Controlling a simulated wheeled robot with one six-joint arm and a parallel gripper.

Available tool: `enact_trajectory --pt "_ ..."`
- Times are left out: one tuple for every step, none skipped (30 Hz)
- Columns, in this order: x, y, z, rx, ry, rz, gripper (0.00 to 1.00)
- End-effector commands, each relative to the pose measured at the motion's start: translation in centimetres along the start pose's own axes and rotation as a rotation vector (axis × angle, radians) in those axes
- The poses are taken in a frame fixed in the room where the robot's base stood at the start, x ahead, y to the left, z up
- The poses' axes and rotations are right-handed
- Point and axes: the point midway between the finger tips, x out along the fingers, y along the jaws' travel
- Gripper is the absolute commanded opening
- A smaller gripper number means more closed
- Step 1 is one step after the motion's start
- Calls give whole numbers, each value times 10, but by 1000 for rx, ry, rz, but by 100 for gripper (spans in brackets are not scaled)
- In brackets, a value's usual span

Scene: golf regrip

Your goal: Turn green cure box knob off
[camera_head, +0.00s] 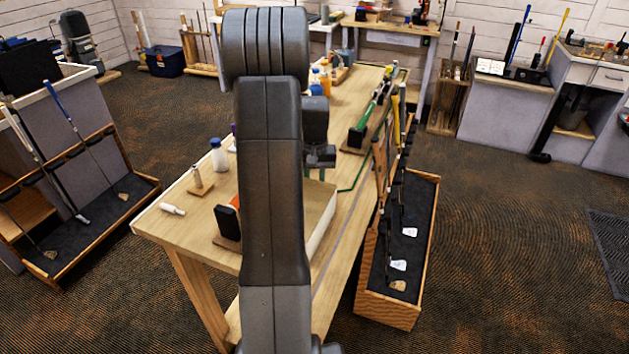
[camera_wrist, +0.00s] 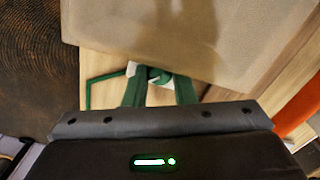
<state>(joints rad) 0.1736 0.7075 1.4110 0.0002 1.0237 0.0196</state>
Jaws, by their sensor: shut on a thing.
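The cure box (camera_head: 321,216) is a tan box with a pale side on the workbench, partly hidden behind my arm in the head view. In the wrist view its broad tan face (camera_wrist: 200,35) fills the top. The green knob (camera_wrist: 158,75) shows at the lower edge of the box, with a white patch beside it. My gripper (camera_wrist: 159,92) has its two green fingers on either side of the knob, shut on it. In the head view my gripper (camera_head: 320,160) is dark and small beside the box's far end. The knob's pointing direction cannot be told.
A green club clamp (camera_head: 362,125) stands to the right. A club rack (camera_head: 400,270) stands along the bench's right side.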

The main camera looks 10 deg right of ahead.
Motion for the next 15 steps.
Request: enact_trajectory --pt "-1 0 -1 -5 4 1 1" --pt "-1 0 -1 -7 4 1 1" --pt "-2 0 -1 -8 4 1 1" --pt "-2 0 -1 -9 4 1 1" --pt "-2 0 -1 -9 4 1 1" --pt "-2 0 -1 -9 4 1 1" --pt "-2 0 -1 -9 4 1 1" --pt "-2 0 -1 -9 4 1 1" --pt "-2 0 -1 -9 4 1 1" --pt "-2 0 -1 -9 4 1 1" --pt "-2 0 -1 -9 4 1 1" --pt "-2 0 -1 -9 4 1 1" --pt "-2 0 -1 -9 4 1 28" --pt "-2 0 -1 -8 4 1 34" --pt "-1 0 -1 -8 4 1 42"
